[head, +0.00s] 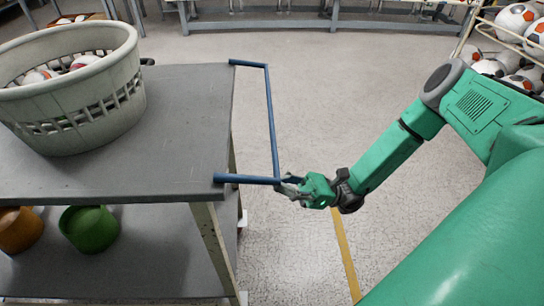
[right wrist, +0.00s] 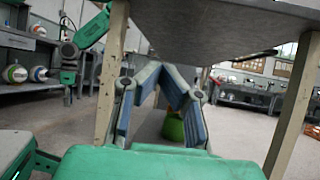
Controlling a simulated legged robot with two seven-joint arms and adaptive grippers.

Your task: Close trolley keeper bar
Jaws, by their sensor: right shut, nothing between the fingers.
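The blue keeper bar (head: 272,120) sticks out from the right edge of the grey trolley (head: 190,110) in the head view. It has two side arms and a long crosspiece, and stands out from the trolley top. My right gripper (head: 288,187) is at the bar's near corner, on its outer side. I cannot tell whether it touches. In the right wrist view my right gripper's blue-padded fingers (right wrist: 164,72) lean together at the tips and hold nothing. A green arm, seemingly my left, hangs at upper left there; its small gripper (right wrist: 68,92) is unclear.
A grey basket (head: 75,95) with balls stands on the trolley top. An orange bin (head: 18,230) and a green bin (head: 88,230) are on its lower shelf. A ball rack (head: 510,45) is at the far right. Open floor lies right of the trolley.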

